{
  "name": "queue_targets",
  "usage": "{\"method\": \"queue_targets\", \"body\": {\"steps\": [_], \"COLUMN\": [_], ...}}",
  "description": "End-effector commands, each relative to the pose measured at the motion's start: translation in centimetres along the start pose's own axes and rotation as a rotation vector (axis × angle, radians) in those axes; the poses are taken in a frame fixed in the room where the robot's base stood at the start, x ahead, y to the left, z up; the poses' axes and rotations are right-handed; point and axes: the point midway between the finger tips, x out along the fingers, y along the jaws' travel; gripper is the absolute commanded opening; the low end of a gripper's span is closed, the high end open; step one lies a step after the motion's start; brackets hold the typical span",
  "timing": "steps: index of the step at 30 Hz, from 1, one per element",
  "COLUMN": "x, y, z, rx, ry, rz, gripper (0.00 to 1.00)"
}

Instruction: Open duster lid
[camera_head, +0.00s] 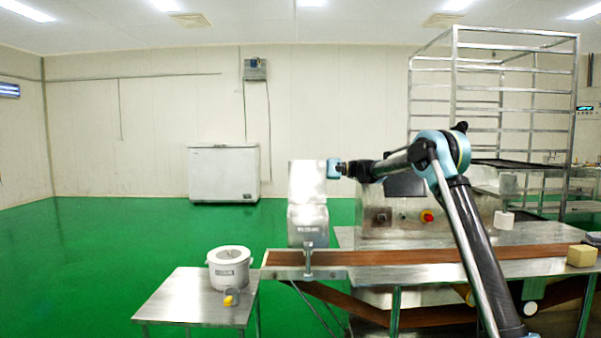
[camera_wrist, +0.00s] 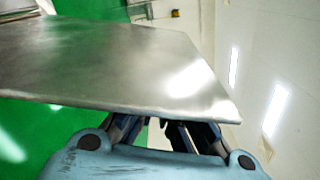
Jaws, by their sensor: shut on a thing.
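The duster (camera_head: 308,226) is a steel box above the near end of the brown conveyor belt. Its lid (camera_head: 306,183) is a flat, shiny steel plate, standing raised above the box. My gripper (camera_head: 331,169) is at the lid's right edge in the head view, shut on the lid. In the wrist view the lid (camera_wrist: 120,62) fills much of the upper left, and my gripper (camera_wrist: 165,128) has its dark fingers at the lid's near edge. The fingertips are partly hidden by the plate.
The conveyor belt (camera_head: 420,257) runs right from the duster. A small steel table (camera_head: 185,295) with a white pot (camera_head: 229,272) and a small yellow item (camera_head: 231,298) stands at front left. A tall rack (camera_head: 495,100) is at back right. Green floor at left is clear.

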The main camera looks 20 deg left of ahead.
Motion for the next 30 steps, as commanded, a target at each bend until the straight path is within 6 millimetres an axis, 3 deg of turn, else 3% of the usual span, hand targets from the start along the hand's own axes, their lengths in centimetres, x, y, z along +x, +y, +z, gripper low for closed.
{"method": "queue_targets", "body": {"steps": [13, 15, 16, 20, 30], "x": [-0.66, -0.68, -0.69, -0.71, -0.6], "y": [0.41, 0.4, 0.4, 0.34, 0.09], "z": [-0.44, -0.44, -0.45, -0.47, -0.36], "rx": [-0.004, -0.004, -0.004, -0.004, -0.003], "ry": [0.007, 0.007, 0.007, 0.008, 0.008], "rz": [0.006, 0.006, 0.006, 0.004, 0.0], "gripper": [0.0, 0.21, 0.25, 0.3, 0.3]}}
